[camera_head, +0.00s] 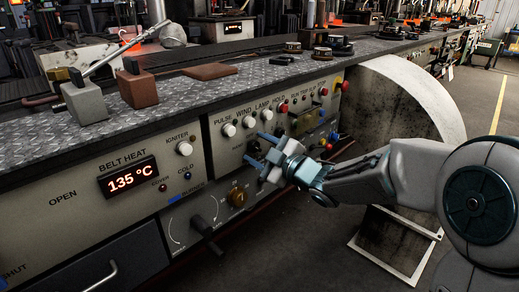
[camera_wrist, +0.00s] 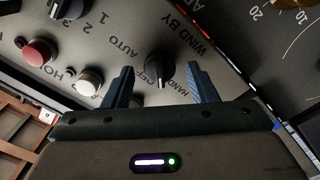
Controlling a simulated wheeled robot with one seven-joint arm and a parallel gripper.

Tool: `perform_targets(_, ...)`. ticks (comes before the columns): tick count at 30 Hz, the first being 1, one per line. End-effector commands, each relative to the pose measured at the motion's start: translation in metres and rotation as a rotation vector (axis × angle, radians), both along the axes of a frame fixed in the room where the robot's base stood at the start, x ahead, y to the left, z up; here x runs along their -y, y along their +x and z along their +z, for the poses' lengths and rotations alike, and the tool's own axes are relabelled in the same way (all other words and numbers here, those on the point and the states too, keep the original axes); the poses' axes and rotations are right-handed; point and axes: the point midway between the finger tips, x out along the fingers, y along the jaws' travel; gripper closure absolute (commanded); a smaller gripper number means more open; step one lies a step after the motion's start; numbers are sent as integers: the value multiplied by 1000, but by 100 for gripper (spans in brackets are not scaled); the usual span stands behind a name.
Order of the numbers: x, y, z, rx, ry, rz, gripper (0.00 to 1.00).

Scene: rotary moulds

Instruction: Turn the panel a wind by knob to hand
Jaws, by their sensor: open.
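The wind by knob (camera_wrist: 160,66) is a black rotary knob on the grey panel, beside the lettering WIND BY, with AUTO, OFF and HAND marked around it. I cannot clearly tell which mark it points to. My gripper (camera_wrist: 160,72) is open, with one finger to the left and one to the right of the knob in the wrist view; I cannot tell whether they reach its depth. In the head view my gripper (camera_head: 256,148) is close to the front of the panel (camera_head: 225,158), and its fingers and body partly hide the area around the knob.
In the wrist view, a white button (camera_wrist: 88,82), a red button (camera_wrist: 38,52) and another black knob (camera_wrist: 70,8) lie left of the wind by knob. In the head view, a brown knob (camera_head: 237,196) and a black handle (camera_head: 205,228) stick out below my gripper. The metal bench top (camera_head: 160,95) overhangs above.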

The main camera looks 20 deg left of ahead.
Motion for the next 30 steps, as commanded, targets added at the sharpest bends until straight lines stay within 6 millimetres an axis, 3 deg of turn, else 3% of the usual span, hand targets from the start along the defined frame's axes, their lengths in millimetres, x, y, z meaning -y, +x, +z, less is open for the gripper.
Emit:
perform_targets(7, 16, -9, 3, 0, -1, -2, 48)
perform_targets(21, 102, -59, 2, -2, -1, -6, 48)
perform_targets(30, 120, -70, 0, 1, -1, -2, 48)
